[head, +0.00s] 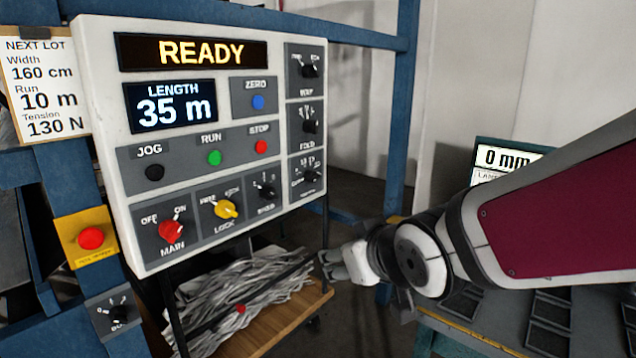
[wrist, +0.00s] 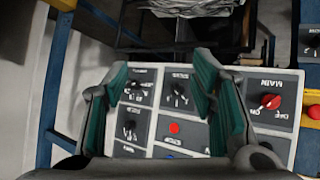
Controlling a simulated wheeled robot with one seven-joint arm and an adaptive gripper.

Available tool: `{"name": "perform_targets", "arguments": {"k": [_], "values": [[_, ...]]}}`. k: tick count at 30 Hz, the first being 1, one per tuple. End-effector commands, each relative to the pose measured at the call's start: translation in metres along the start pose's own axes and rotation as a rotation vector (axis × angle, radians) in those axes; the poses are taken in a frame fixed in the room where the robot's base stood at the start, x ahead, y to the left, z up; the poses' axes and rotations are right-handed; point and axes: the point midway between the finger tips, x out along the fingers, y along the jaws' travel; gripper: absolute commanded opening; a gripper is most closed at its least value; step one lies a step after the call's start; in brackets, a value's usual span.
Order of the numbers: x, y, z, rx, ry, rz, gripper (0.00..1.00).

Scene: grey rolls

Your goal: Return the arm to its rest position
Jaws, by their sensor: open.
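My gripper (head: 338,264) is in front of the lower right of the white control panel (head: 330,60) in the head view, apart from it. In the wrist view my gripper (wrist: 160,80) shows two teal-padded fingers standing apart with nothing between them. The panel shows upside down behind the fingers there. In the head view its sign (head: 193,52) reads READY and its length display (head: 171,106) reads 35 m. The red MAIN knob (head: 171,230) and yellow LOCK knob (head: 227,208) are along the panel's lower part. My arm comes in from the right.
A tray of grey shredded strips (head: 225,290) sits under the panel. Blue frame posts (head: 400,100) stand behind. A bench (head: 470,335) with a 0 mm display (head: 505,157) lies at right, under my arm. A yellow box with a red button (head: 91,238) is at left.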

Motion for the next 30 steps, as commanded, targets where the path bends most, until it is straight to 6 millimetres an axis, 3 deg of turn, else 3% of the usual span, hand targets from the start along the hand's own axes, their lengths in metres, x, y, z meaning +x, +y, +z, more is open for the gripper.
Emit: {"name": "perform_targets", "arguments": {"k": [3,6,12,15,20,30], "values": [[-0.044,0.035,0.028,0.075,-0.128,0.083,0.52],[-0.083,0.053,0.058,0.153,-0.243,0.130,0.52],[-0.156,0.061,0.113,0.304,-0.434,0.167,0.52],[-0.179,0.057,0.132,0.354,-0.497,0.165,0.52],[-0.197,0.052,0.145,0.392,-0.546,0.159,0.52],[-0.198,0.051,0.147,0.394,-0.552,0.158,0.52]]}}
